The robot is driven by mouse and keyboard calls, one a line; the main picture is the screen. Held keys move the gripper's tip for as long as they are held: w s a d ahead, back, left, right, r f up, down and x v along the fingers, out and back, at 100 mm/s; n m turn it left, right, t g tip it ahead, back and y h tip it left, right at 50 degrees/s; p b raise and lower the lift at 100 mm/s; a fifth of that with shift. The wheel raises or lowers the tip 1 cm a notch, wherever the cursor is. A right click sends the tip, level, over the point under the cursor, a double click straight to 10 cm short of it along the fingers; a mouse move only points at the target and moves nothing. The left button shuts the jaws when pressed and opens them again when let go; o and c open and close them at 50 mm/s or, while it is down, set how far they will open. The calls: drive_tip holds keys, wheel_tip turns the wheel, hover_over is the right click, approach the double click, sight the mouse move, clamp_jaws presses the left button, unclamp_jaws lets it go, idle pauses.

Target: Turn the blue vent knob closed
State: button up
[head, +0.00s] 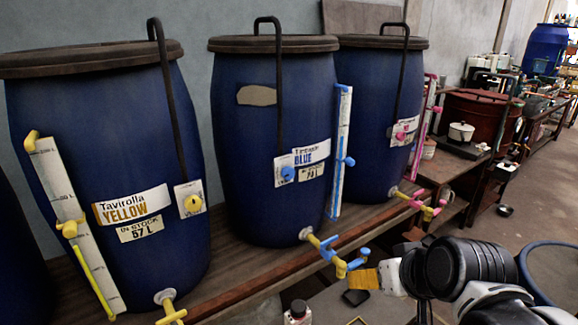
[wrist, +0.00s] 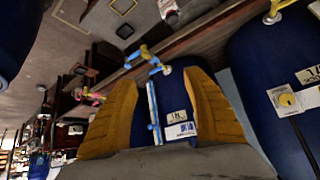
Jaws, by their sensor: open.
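The blue vent knob (head: 288,174) is a small round knob on a white plate on the front of the middle vat (head: 240,120), beside the BLUE label (head: 312,152). My gripper (head: 366,279) shows at the lower right of the head view, in front of the bench and close in the picture to the blue tap (head: 342,260). The knob is well up and left of it. In the wrist view my gripper (wrist: 160,78) is open, with two yellow fingers and nothing between them held. The BLUE label (wrist: 180,131) shows between the fingers; I cannot make out the knob there.
The yellow-labelled vat (head: 110,150) stands left and another vat with a pink knob (head: 400,135) right. Taps stick out over the bench edge (head: 300,262). A white sight tube (head: 341,150) stands right of the blue knob. A small bottle (head: 297,312) is below.

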drive_tip(key=w+a+r+n+t+y+p, duration=0.1)
drive_tip(key=w+a+r+n+y+p, duration=0.2)
drive_tip(key=w, duration=0.5)
drive_tip(key=w+a+r+t+p, duration=0.1)
drive_tip(key=w+a+r+p, duration=0.3)
drive_tip(key=w, duration=0.5)
drive_tip(key=n+t+y+p, duration=0.1)
drive_tip(key=n+y+p, duration=0.1)
drive_tip(key=y+p, duration=0.15)
approach(290, 172)
drive_tip(key=shift+h, duration=0.35)
drive_tip(key=x, duration=1.1)
drive_tip(key=shift+s+a+r+b, duration=0.1)
drive_tip(key=shift+a+b, duration=0.1)
drive_tip(key=shift+b, duration=0.2)
drive_tip(key=c, duration=1.2)
